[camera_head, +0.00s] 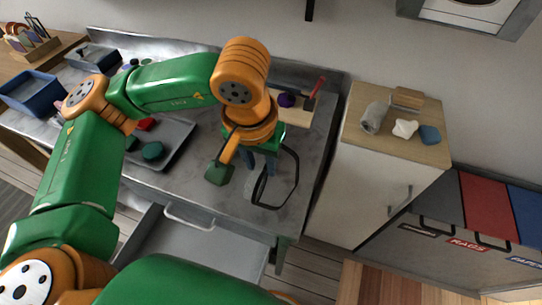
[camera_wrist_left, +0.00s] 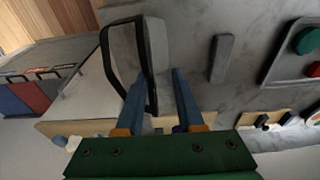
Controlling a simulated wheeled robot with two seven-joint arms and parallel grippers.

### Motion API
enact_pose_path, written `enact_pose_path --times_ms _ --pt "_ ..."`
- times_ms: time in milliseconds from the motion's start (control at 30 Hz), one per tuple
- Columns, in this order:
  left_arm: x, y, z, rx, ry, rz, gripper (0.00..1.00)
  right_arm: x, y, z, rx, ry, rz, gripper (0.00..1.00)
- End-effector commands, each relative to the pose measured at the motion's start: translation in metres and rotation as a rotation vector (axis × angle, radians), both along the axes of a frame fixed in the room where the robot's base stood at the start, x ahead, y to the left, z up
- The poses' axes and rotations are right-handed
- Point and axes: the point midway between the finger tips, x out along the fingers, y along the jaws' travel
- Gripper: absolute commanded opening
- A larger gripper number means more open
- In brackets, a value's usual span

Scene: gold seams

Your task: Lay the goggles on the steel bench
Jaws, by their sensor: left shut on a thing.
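The goggles have a black loop (camera_head: 296,180) and a grey part (camera_head: 259,187). In the left wrist view their black frame (camera_wrist_left: 107,58) stands at the left, with the grey part (camera_wrist_left: 157,42) beside it. My left gripper (camera_head: 261,165) is shut on the black frame, which passes between its fingers (camera_wrist_left: 160,95). The goggles are over the right part of the grey steel bench (camera_head: 222,200). I cannot tell whether they touch the bench top. My right gripper is not in view.
A grey tray (camera_head: 181,133) with green and red pieces lies left on the bench. A board (camera_head: 297,115) holds a purple thing and a red-handled tool. A wood-topped cabinet (camera_head: 430,154) stands right. A drawer (camera_head: 205,245) is open in front. A grey bar (camera_wrist_left: 221,58) lies nearby.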

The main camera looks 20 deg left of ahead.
Motion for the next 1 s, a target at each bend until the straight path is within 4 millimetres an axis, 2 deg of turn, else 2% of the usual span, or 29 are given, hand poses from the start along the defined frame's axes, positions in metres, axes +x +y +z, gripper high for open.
enact_pose_path --times_ms 33,133,367,433,533,900,933,1000 --pt "0.015 0.002 -0.003 0.003 0.007 0.008 0.0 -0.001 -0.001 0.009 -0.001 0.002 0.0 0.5" --pt "0.035 0.003 -0.032 0.002 0.007 0.003 0.0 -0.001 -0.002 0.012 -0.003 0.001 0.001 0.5" --pt "0.062 0.005 -0.065 0.003 0.002 0.0 0.0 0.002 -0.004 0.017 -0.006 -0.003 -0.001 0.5" --pt "0.06 0.005 -0.077 0.003 0.005 -0.002 0.0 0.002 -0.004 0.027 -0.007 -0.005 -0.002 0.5" --pt "0.061 0.004 -0.091 0.001 0.002 -0.001 0.0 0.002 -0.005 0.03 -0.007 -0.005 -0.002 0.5" --pt "0.061 0.004 -0.099 0.0 -0.001 -0.001 0.0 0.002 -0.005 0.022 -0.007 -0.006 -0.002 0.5" --pt "0.061 0.004 -0.097 0.0 -0.001 -0.001 0.45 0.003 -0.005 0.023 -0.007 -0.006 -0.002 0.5" --pt "0.061 0.004 -0.097 0.0 -0.001 -0.001 0.64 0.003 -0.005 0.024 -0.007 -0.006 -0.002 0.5"
